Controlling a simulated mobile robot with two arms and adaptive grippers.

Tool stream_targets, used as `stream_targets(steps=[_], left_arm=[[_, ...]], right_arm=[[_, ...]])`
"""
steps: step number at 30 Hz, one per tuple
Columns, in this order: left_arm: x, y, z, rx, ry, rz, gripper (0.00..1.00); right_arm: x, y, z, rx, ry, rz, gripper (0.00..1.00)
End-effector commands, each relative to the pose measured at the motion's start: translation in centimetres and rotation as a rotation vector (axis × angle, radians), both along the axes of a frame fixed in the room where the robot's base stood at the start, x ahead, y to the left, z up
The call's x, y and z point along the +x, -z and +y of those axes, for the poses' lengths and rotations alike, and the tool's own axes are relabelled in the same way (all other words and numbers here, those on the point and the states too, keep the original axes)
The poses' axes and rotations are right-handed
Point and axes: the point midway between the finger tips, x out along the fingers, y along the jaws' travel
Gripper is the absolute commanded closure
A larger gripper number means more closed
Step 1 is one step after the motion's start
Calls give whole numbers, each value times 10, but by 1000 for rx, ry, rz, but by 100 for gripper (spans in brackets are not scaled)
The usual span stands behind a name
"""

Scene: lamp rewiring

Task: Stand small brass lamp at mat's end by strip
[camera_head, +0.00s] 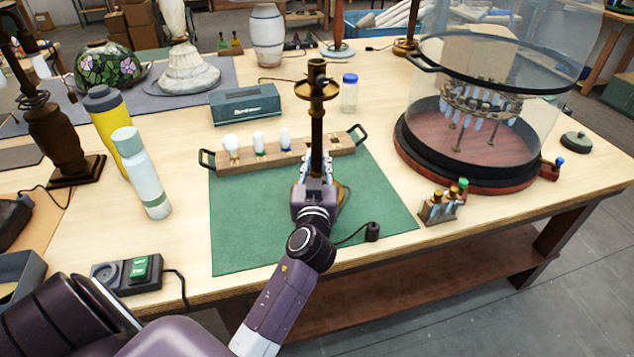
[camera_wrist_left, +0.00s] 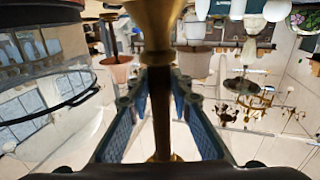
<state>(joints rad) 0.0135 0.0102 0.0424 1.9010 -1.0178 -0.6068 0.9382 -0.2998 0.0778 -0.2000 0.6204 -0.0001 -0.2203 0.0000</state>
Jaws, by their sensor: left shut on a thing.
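The small brass lamp (camera_head: 317,130) is upright over the green mat (camera_head: 240,235), its stem dark and its top a brass cup. My left gripper (camera_head: 315,178) is shut on its stem; in the left wrist view the stem (camera_wrist_left: 160,105) runs between the two fingers. Part of the lamp's base (camera_head: 343,196) shows behind the gripper; I cannot tell whether it touches the mat. A cord runs from it to a black plug (camera_head: 372,232). The wooden strip (camera_head: 262,160) with bulbs lies across the mat's far end, behind the lamp. My right gripper is not in view.
A glass-domed stand (camera_head: 470,140) with a chandelier is right of the mat. A small bottle rack (camera_head: 440,207) stands by the mat's right edge. A pale bottle (camera_head: 142,172) and a socket box (camera_head: 127,272) are at left. The mat's left part is clear.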

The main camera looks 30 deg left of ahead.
Motion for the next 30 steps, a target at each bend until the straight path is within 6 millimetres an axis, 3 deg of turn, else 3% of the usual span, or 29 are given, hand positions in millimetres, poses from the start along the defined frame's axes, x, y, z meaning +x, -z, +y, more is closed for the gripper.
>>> stream_targets(steps=[7,30], left_arm=[[-3,-5,3,4,1,-9,100],[-43,-6,36,5,2,-9,100]], right_arm=[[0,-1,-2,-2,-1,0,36],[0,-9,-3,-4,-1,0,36]])
